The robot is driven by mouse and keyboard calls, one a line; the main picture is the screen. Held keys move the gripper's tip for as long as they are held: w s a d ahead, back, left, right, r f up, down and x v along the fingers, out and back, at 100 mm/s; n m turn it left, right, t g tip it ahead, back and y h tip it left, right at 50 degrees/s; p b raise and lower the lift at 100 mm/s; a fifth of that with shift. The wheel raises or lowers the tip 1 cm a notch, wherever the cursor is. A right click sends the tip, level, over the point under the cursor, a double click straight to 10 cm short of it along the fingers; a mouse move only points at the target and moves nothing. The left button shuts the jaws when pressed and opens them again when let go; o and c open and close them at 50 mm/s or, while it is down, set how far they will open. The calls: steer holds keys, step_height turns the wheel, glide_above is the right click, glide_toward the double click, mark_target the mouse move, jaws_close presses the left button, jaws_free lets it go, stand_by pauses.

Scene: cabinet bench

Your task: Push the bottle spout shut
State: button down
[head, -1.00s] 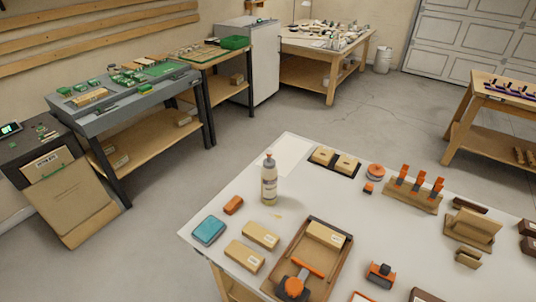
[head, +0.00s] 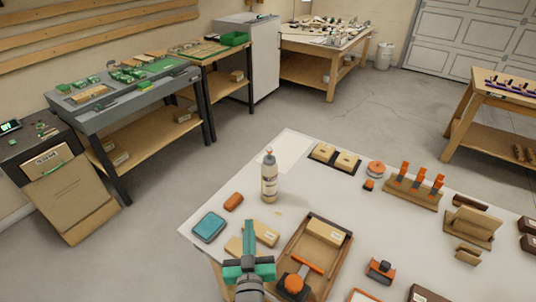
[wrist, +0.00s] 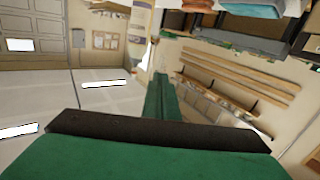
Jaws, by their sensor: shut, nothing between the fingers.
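A bottle (head: 269,182) with a pale label and a grey top stands upright near the left corner of the white table. Its small reddish spout (head: 269,150) is at the very top; it is too small to tell whether it is up or down. My gripper (head: 249,228), green and dark, is at the bottom of the head view, in front of the bottle and apart from it. Its fingers are together and empty.
A teal box (head: 209,228) and an orange block (head: 233,202) lie left of the bottle. Tan boxes (head: 262,234) lie by my gripper, partly hidden by it. A wooden tray (head: 343,255) with tools is to the right. Bare table surrounds the bottle.

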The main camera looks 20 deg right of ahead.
steer(key=w+d+r+m+h, duration=0.1)
steer(key=w+d+r, duration=0.2)
steer(key=r, duration=0.4)
steer(key=w+d+r+m+h, duration=0.1)
steer(key=w+d+r+h, duration=0.1)
steer(key=w+d+r, duration=0.2)
step_height(320, 180, up, 3)
steer(key=shift+w+d+r+m, duration=0.15)
steer(key=shift+w+m, duration=0.25)
steer(key=shift+w, duration=0.85)
steer(key=shift+s+d, duration=0.1)
steer(key=shift+d, duration=0.1)
glide_above(269, 149)
steer(key=v, duration=0.4)
steer(key=shift+w+d+f, duration=0.1)
steer(key=shift+w+f, duration=0.05)
steer(key=shift+f, duration=0.65)
steer(key=shift+w+f, duration=0.15)
steer(key=shift+f, duration=0.6)
